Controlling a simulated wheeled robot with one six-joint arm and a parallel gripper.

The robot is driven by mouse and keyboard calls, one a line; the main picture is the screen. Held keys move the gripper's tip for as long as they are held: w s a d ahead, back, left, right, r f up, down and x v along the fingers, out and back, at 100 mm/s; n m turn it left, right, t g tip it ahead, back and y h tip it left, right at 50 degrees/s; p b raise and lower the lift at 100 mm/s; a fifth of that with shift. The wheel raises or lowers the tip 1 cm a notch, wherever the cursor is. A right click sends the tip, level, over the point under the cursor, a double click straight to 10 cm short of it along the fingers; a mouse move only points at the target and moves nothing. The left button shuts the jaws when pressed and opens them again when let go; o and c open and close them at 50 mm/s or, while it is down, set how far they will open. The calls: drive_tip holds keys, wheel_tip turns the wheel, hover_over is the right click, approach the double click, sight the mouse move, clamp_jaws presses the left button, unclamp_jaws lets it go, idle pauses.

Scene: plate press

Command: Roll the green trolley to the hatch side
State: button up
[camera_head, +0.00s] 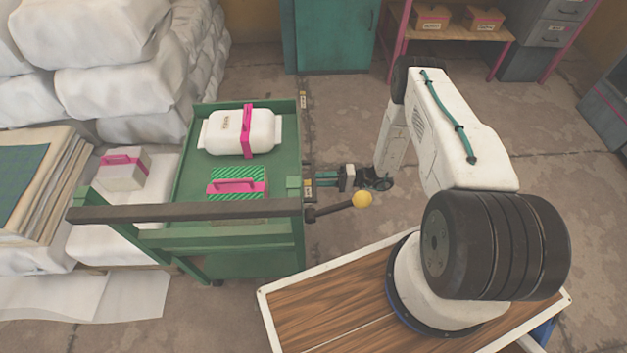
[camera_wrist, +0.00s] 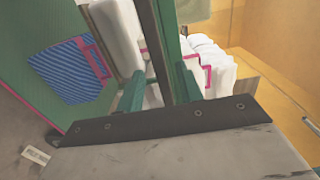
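The green trolley (camera_head: 180,177) stands left of my arm, with a dark handle bar (camera_head: 185,211) across its near side. A rod with a yellow knob (camera_head: 362,199) sticks out to the right by the bar's end. My gripper (camera_head: 316,180) is at the trolley's right side, pointing left. In the wrist view its two teal fingers (camera_wrist: 159,90) are spread, and a dark bar (camera_wrist: 157,45) runs between them in the picture. I cannot tell whether they touch it. The trolley's green surface (camera_wrist: 45,20) shows at left there. No hatch is identifiable.
On the trolley are a white canister (camera_head: 222,132) and a striped box (camera_head: 225,181) with a pink handle. Sacks (camera_head: 120,85) and a small box (camera_head: 124,168) crowd the left. Teal cabinet (camera_head: 330,35) and shelf (camera_head: 460,28) stand behind. Floor right of the trolley (camera_head: 340,120) is clear.

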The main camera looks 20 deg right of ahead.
sight(314, 179)
drive_tip(key=shift+x, duration=1.75)
drive_tip(key=shift+c, duration=0.3)
clamp_jaws()
